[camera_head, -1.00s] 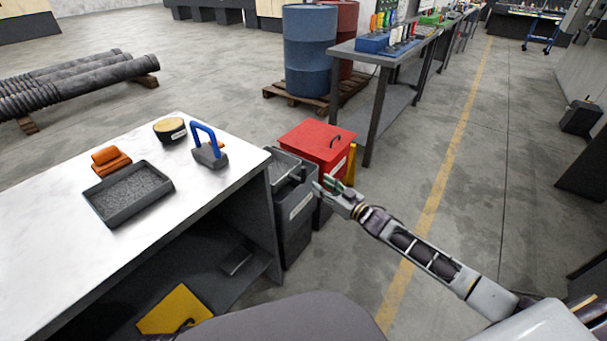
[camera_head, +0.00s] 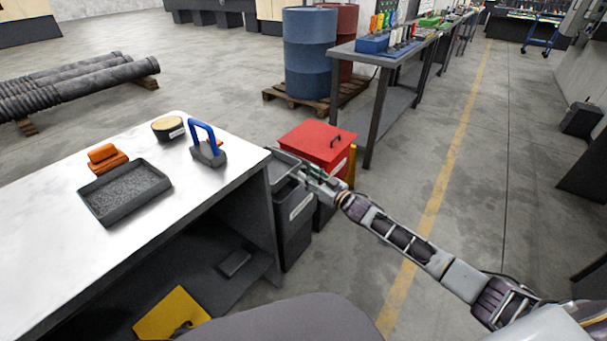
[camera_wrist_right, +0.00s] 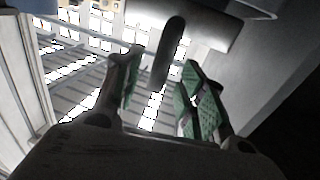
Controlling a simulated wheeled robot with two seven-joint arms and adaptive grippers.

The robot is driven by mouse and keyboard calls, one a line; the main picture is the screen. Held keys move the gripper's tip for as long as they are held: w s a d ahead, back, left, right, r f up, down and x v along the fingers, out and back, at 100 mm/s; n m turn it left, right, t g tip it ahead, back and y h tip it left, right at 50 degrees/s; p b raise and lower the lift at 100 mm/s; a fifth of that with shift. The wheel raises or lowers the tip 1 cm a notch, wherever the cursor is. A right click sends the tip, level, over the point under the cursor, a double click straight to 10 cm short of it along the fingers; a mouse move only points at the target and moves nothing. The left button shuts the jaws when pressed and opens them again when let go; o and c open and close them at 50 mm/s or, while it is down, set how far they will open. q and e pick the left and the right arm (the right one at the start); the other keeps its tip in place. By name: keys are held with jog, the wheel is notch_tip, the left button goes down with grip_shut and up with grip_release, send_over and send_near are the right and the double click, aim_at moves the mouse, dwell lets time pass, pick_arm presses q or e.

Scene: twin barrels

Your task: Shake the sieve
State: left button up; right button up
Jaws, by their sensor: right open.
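My right gripper (camera_head: 308,172) is over the edge of a dark grey bin (camera_head: 294,225) beside the white table. In the right wrist view its two green-padded fingers (camera_wrist_right: 160,95) are apart. A dark rounded bar (camera_wrist_right: 172,45), perhaps the sieve's handle, shows between and beyond the fingertips; I cannot tell whether they touch it. Behind it is a slatted surface with bright gaps (camera_wrist_right: 75,75), which may be the sieve. In the head view the bin's top is partly hidden by my gripper, so the sieve is not clear there. My left gripper is not in view.
On the white table (camera_head: 50,250) are a grey granule tray (camera_head: 125,190), orange blocks (camera_head: 105,158), a round tub (camera_head: 167,128) and a blue-handled tool (camera_head: 205,140). A red-lidded bin (camera_head: 315,142) stands right behind the grey bin.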

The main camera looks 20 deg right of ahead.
aim_at(304, 172)
jog(key=shift+b+x, duration=0.35)
jog(key=shift+x, duration=0.9)
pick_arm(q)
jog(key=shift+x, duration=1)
pick_arm(e)
jog(key=shift+w+a, duration=0.25)
jog(key=shift+w, duration=0.1)
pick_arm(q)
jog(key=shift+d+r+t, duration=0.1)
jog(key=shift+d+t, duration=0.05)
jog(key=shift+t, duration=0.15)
pick_arm(e)
grip_shut()
